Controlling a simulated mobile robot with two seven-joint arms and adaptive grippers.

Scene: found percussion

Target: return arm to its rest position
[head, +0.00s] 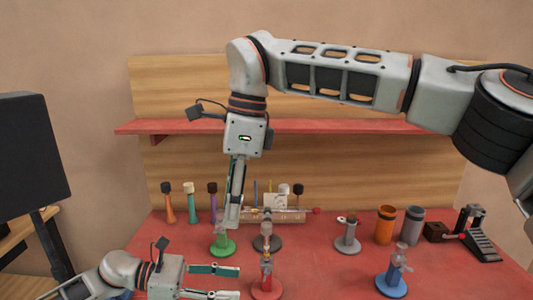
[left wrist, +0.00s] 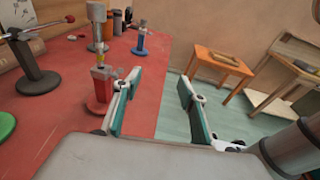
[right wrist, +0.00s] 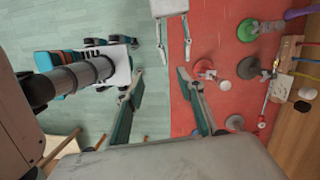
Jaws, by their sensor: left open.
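My left gripper (head: 240,282) is low at the front edge of the red table (head: 330,275), its fingers pointing right. Its jaws are open and empty in the left wrist view (left wrist: 160,95). A red stand (head: 267,285) is just beyond its fingertips; in the left wrist view the stand (left wrist: 101,88) is just left of one finger. My right gripper (head: 233,222) hangs downward from the raised arm, in front of the green stand (head: 222,246) in the head view. The right wrist view shows its fingers (right wrist: 165,95) apart with nothing between them.
A grey stand (head: 347,242), a blue stand (head: 392,282), orange cup (head: 385,224) and grey cup (head: 412,226) stand to the right. Several coloured handled pieces (head: 191,202) stand at the back left. A red shelf (head: 350,126) runs behind. A dark panel (head: 33,150) is at far left.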

